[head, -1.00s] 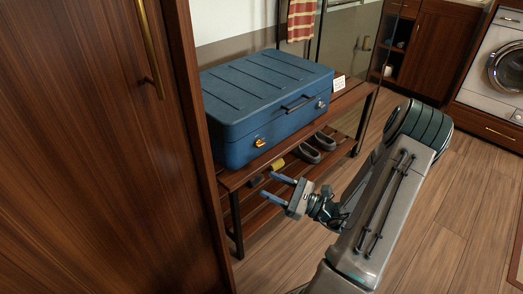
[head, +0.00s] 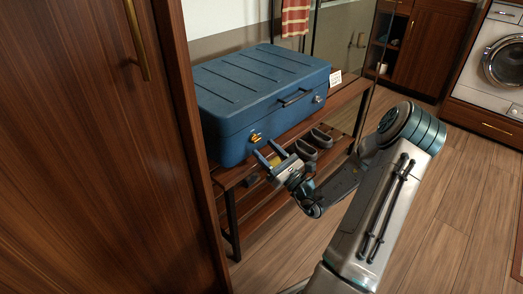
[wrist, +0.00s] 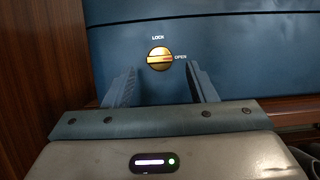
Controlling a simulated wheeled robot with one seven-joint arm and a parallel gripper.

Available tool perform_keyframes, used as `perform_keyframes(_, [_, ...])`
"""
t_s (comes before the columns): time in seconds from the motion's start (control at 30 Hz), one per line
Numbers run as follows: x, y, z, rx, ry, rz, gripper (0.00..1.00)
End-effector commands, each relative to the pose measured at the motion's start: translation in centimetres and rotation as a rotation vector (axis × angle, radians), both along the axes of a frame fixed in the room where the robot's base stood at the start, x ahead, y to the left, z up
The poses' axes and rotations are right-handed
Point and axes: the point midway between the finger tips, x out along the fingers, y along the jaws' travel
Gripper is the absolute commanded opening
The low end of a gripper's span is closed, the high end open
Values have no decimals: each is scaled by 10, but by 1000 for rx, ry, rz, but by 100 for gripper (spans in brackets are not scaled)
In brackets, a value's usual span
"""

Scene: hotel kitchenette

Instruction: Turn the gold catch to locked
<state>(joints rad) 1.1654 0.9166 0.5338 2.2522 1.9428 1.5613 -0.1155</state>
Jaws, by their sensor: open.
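A blue suitcase (head: 262,95) lies flat on a wooden rack. Its gold catch (head: 256,139) is on the front face at the left. In the wrist view the round gold catch (wrist: 160,59) shows close, with "LOCK" printed above it and "OPEN" to its right. Its bar lies roughly level, with a reddish mark toward "OPEN". My gripper (head: 266,153) is open, just in front of and slightly below the catch. In the wrist view the two fingers of my gripper (wrist: 160,85) stand to either side, below the catch, with nothing between them. I cannot tell whether they touch the suitcase.
A second, silver catch (head: 318,99) and a dark handle (head: 296,98) are on the suitcase front. A white card (head: 335,78) stands at the right. Dark shoes (head: 314,143) sit on the lower shelf. A wooden cabinet door (head: 90,150) rises at the left.

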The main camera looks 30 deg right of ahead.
Motion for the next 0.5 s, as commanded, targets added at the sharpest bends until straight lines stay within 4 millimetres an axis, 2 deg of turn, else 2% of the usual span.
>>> perform_keyframes(0.2, [20,8,8,-2,-1,1,51])
perform_keyframes(0.5, [23,9,10,-1,0,2,51])
